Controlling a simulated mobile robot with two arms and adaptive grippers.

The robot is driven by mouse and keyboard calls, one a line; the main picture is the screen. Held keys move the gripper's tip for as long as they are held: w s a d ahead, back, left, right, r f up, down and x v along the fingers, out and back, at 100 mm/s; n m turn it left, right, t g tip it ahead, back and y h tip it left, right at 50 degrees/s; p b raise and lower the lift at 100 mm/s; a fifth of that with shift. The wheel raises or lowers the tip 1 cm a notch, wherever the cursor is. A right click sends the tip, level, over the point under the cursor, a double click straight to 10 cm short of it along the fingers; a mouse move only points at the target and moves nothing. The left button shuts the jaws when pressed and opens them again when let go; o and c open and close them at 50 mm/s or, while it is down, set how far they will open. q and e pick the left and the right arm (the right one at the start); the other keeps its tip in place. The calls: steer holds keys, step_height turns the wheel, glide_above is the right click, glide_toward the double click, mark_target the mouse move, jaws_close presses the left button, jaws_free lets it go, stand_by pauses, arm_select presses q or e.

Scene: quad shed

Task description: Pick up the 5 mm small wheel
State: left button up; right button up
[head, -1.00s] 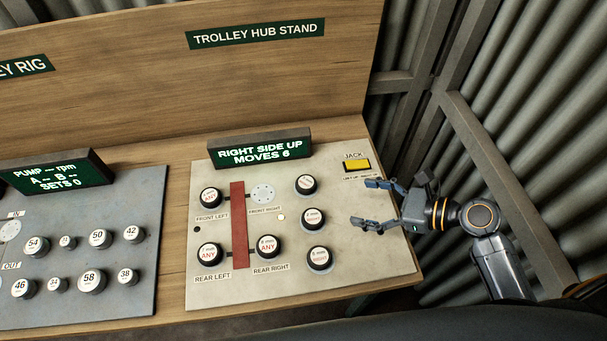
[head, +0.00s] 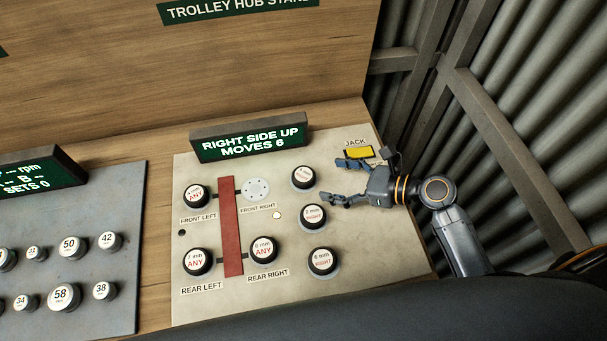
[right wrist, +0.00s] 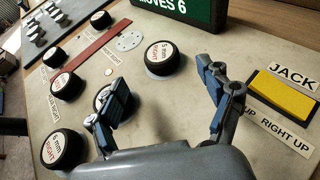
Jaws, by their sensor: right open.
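The 5 mm small wheel (head: 304,177) is a black-rimmed, white-faced wheel at the top of the right-hand column on the pale stand board. In the right wrist view its face (right wrist: 165,57) reads "5 mm RIGHT". My right gripper (head: 334,181) is open and empty, just right of this wheel with its fingers pointing left. In the right wrist view the open fingers (right wrist: 163,78) lie to either side of the wheel's line, and the wheel is apart from them. My left gripper is not in view.
A middle wheel (head: 313,216) and a lower wheel (head: 321,261) stand below in the same column. The yellow JACK button (head: 359,152) is close behind my right gripper. A red bar (head: 230,226), the bare front right hub (head: 256,189) and the display (head: 249,138) are nearby.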

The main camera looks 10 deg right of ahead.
mark_target(307, 176)
steer(key=x, duration=0.3)
steer(key=shift+w+d, duration=0.1)
steer(key=x, duration=0.2)
steer(key=p+x, duration=0.1)
steer(key=x, duration=0.2)
steer(key=shift+f, duration=0.4)
steer(key=c, duration=1.3)
